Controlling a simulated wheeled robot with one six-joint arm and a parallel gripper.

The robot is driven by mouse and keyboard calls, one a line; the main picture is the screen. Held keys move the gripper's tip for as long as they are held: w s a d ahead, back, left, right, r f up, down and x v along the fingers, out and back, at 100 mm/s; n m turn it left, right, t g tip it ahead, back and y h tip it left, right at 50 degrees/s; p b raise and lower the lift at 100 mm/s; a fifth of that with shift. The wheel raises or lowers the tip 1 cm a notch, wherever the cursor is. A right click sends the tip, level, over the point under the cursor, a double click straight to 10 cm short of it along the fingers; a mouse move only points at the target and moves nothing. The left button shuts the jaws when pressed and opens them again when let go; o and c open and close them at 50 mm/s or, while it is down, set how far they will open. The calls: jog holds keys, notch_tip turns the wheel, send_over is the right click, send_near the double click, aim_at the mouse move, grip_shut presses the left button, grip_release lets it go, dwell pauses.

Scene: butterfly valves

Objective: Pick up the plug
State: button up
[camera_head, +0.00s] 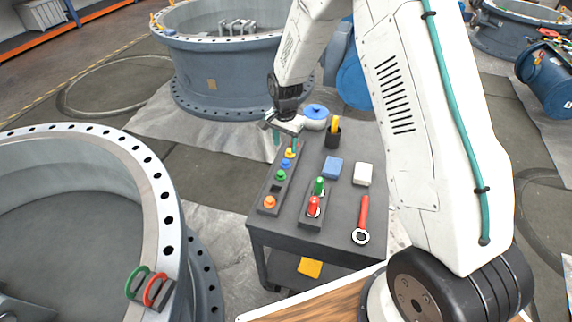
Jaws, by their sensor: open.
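Several coloured plugs stand in a long dark holder (262,203) on the left side of a grey cart top. From far to near they are a yellow plug (290,153), a blue plug (285,164), a green plug (281,175) and an orange plug (269,202). My gripper (285,140) is open, with teal fingertips apart, at the far end of this holder. It is close to the yellow plug; I cannot tell whether it touches it. A second holder to the right bears a green piece (319,186) and a red piece (313,205).
Large flanged valve rings (151,175) stand on the left and behind.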

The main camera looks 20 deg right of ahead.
aim_at(286, 161)
notch_tip(286, 161, down, 8)
jog(key=shift+d+r, duration=0.1)
jog(key=c, duration=0.9)
